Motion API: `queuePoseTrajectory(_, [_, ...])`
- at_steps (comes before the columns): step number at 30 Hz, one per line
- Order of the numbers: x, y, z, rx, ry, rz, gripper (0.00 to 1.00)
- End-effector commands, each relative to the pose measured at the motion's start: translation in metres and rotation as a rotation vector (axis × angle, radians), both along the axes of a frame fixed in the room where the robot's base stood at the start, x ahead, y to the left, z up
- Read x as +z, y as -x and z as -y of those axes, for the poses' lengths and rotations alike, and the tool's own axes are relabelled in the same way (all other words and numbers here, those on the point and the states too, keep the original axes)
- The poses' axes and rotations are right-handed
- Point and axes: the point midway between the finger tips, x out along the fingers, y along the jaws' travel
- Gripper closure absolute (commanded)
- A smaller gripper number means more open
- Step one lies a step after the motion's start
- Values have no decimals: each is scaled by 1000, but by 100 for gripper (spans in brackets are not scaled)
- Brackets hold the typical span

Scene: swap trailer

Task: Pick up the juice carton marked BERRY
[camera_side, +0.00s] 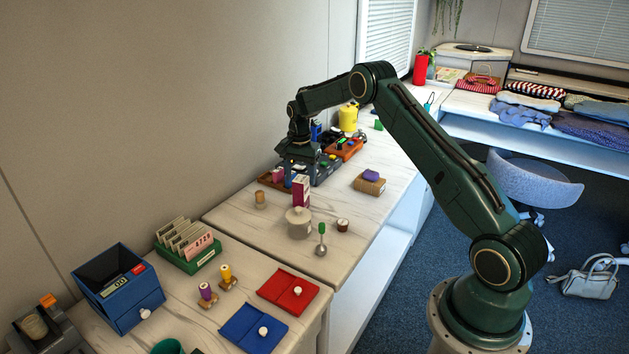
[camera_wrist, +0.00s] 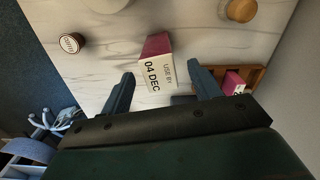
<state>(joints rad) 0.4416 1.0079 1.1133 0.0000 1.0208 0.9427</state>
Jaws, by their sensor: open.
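A magenta and white carton (camera_side: 300,191) stands on the white worktop below and in front of my gripper (camera_side: 303,165). In the wrist view its white face (camera_wrist: 158,72) reads "USE BY 04 DEC", with a magenta face beyond. No BERRY marking is readable. My gripper (camera_wrist: 162,75) is open, and the carton shows in the gap between its two fingers, apart from both as far as I can see. Another magenta box (camera_wrist: 233,83) sits in a wooden tray (camera_wrist: 256,76) at the right; in the side view a similar one (camera_side: 277,174) is there.
A box with a purple item (camera_side: 369,182) lies right. Bare worktop lies between them.

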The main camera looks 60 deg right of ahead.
Motion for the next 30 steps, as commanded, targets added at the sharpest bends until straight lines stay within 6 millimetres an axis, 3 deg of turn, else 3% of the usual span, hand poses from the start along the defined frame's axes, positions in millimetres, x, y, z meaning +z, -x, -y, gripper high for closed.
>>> queuePoseTrajectory(9, [-30,1,0,0,0,0,38])
queuePoseTrajectory(24, [-30,1,0,0,0,0,38])
queuePoseTrajectory(25, [-30,1,0,0,0,0,40])
queuePoseTrajectory(30, [-30,1,0,0,0,0,74])
